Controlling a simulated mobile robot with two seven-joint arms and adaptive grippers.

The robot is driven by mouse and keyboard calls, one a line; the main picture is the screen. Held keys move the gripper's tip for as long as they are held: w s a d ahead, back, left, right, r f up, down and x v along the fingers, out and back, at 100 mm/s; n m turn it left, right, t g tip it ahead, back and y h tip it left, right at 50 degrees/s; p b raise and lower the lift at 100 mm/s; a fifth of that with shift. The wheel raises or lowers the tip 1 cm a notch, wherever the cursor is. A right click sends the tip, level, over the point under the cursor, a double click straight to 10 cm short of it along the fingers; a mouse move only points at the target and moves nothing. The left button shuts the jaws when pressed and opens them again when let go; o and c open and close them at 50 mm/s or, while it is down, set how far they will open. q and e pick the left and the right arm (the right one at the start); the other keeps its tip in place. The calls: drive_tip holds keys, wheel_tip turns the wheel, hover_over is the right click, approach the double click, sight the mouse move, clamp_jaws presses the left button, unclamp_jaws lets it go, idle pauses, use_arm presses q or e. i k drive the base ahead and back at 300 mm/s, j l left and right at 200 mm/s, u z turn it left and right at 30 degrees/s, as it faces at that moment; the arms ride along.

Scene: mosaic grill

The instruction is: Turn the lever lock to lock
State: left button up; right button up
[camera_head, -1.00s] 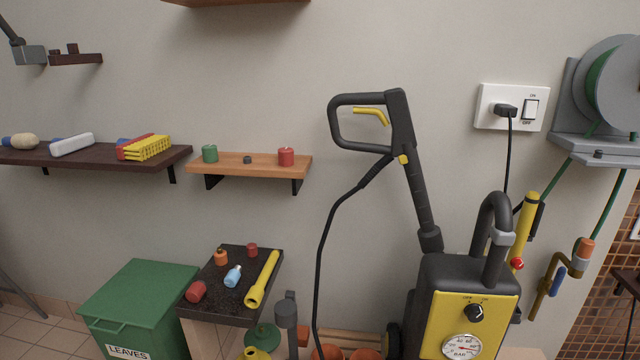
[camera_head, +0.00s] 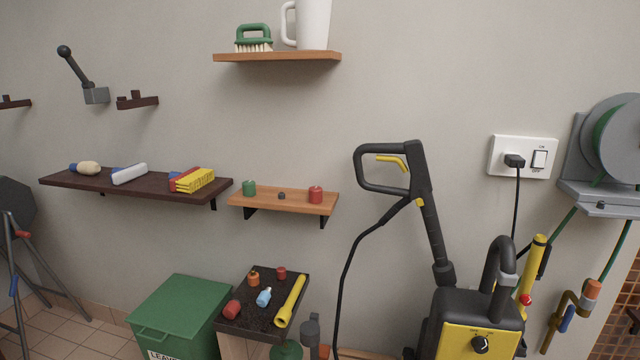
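A black lever with a round knob (camera_head: 65,52) rises from a small grey block (camera_head: 96,95) on the wall at the upper left. The lever tilts up and to the left. It looks like the lever lock, though no label on it can be read. Neither of my grippers is in view.
A dark bracket (camera_head: 137,101) sits right of the lever block. Below are a dark shelf (camera_head: 55,181) with brushes and an orange shelf (camera_head: 255,202) with small caps. A green bin (camera_head: 178,305), a black tabletop and a yellow pressure washer (camera_head: 455,342) stand lower. A dark tripod-like stand is at left.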

sight(525, 299)
drive_tip(key=z, duration=1.25)
